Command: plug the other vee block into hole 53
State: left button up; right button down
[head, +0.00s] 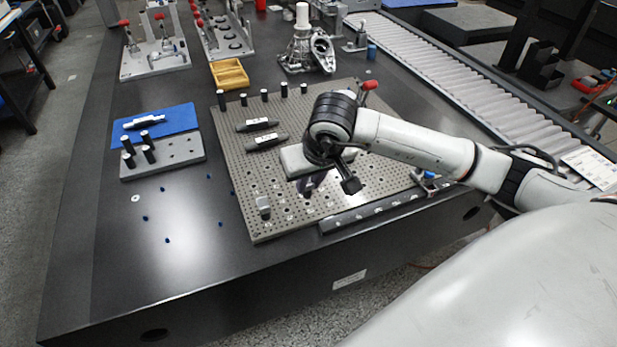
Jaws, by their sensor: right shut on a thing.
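My right gripper (329,186) hangs over the front middle of the grey hole plate (235,170). It is shut on a small dark part, seemingly the other vee block (308,192), which is mostly hidden by the gripper and its shadow. I cannot tell whether this part touches the plate. One small grey vee block (263,207) stands on the plate near its front left edge, left of the gripper. Hole 53 cannot be picked out, as the hole labels are too small to read. My left gripper is out of view.
A pale block (291,158) lies on the plate behind the gripper. Two dark labelled bars (265,141) and several black pins (264,95) are farther back. A rail (375,212) lies along the front edge. A pin block (185,152) and blue mat (180,122) are left.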

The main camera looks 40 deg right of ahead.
aim_at(310, 188)
jog(key=shift+f+b, duration=0.35)
jog(key=shift+f, duration=0.4)
jog(key=shift+r, duration=0.15)
jog(key=shift+b, duration=0.5)
dwell(1.1)
jog(key=shift+f+b, duration=0.9)
jog(key=c, duration=1.6)
grip_release()
jog(key=shift+o, duration=0.2)
